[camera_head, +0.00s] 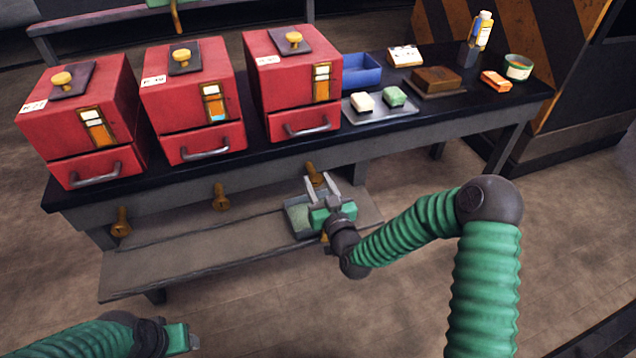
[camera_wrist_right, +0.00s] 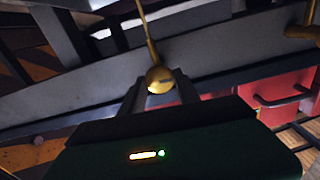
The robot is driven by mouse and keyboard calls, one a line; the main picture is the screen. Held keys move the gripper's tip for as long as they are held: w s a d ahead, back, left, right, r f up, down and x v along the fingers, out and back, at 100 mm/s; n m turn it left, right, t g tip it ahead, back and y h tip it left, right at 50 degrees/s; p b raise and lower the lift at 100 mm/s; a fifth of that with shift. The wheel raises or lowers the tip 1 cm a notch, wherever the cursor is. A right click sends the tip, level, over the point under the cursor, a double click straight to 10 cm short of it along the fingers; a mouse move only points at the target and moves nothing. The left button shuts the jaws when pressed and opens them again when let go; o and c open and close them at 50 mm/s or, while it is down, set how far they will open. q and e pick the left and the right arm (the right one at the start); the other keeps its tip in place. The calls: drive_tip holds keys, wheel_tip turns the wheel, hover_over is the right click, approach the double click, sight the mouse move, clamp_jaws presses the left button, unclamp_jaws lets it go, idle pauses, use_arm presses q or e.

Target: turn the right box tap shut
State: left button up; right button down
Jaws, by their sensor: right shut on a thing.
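The right red box (camera_head: 262,80) stands on the dark bench, with a brass tap (camera_head: 313,170) below it at the bench's front edge. My right gripper (camera_head: 322,187) reaches up to this tap from below and in front. In the right wrist view the tap's rounded brass end (camera_wrist_right: 158,80) sits between my two fingers, which are shut on it; a thin brass stem runs up from it. The tap is partly hidden by the fingers in the head view. My left gripper (camera_head: 186,338) is low at the left, away from the bench; its fingers are unclear.
The middle tap (camera_head: 220,197) and left tap (camera_head: 121,222) hang below the other red boxes. A tray (camera_head: 372,216) lies on the lower shelf under my right gripper. A blue bin (camera_head: 362,72) and small items stand on the bench's right.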

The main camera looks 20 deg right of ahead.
drive_tip(key=m+p, duration=0.2)
drive_tip(key=m, duration=0.1)
drive_tip(key=shift+d+r+m, duration=0.1)
drive_tip(key=shift+m, duration=0.3)
drive_tip(key=m+p, duration=0.3)
drive_tip(key=m, duration=0.2)
drive_tip(key=shift+d, duration=0.1)
drive_tip(key=m+p, duration=0.1)
drive_tip(key=m, duration=0.3)
drive_tip(key=shift+f+p, duration=0.2)
drive_tip(key=shift+p, duration=0.2)
drive_tip(key=shift+d+f+m+p, duration=0.15)
drive_tip(key=shift+m+p, duration=0.55)
drive_tip(key=shift+m, duration=1.6)
drive_tip(key=shift+s+f, duration=0.1)
drive_tip(key=shift+f, duration=0.05)
drive_tip(key=c, duration=1.2)
unclamp_jaws()
drive_tip(key=shift+c, duration=0.2)
drive_tip(key=o, duration=0.3)
